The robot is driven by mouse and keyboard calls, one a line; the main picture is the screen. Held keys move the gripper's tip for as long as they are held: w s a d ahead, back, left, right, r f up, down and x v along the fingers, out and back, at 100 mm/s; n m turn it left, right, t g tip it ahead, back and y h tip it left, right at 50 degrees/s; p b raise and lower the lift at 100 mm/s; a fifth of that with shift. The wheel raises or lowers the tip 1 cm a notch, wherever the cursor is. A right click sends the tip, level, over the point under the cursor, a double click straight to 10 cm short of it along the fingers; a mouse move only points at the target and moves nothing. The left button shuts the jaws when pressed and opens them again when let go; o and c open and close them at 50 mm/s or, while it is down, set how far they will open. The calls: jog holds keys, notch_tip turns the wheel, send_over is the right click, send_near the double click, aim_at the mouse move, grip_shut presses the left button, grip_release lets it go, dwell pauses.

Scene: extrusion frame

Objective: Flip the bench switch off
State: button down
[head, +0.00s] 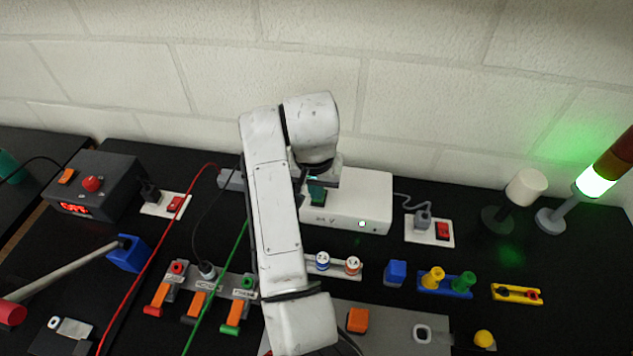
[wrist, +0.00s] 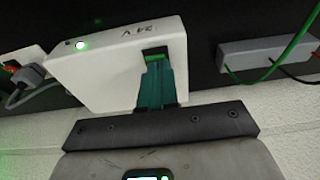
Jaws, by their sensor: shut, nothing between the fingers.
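The white 24 V box (head: 362,198) stands at the back of the bench with a green light lit on its front. It also shows in the wrist view (wrist: 115,75). Red rocker switches sit on white plates to the right (head: 442,231) and left (head: 176,203). Which one is the bench switch is not clear.
A stack light (head: 596,182) glows green at the right. A grey strip (wrist: 270,55) with green and black wires lies beside the box. A dark control box (head: 95,188) with a red display stands at the left. Pegs and levers crowd the front.

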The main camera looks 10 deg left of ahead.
jog(key=shift+f, duration=0.1)
jog(key=shift+s+d+f+t+b, duration=0.1)
jog(key=shift+s+f+t+b, duration=0.1)
jog(key=shift+f+t+b, duration=0.45)
jog(key=shift+r+p, duration=0.3)
jog(key=shift+r, duration=0.2)
jog(key=shift+w+f, duration=0.15)
jog(key=shift+w+r, duration=0.3)
jog(key=shift+w, duration=0.4)
jog(key=shift+r, duration=0.1)
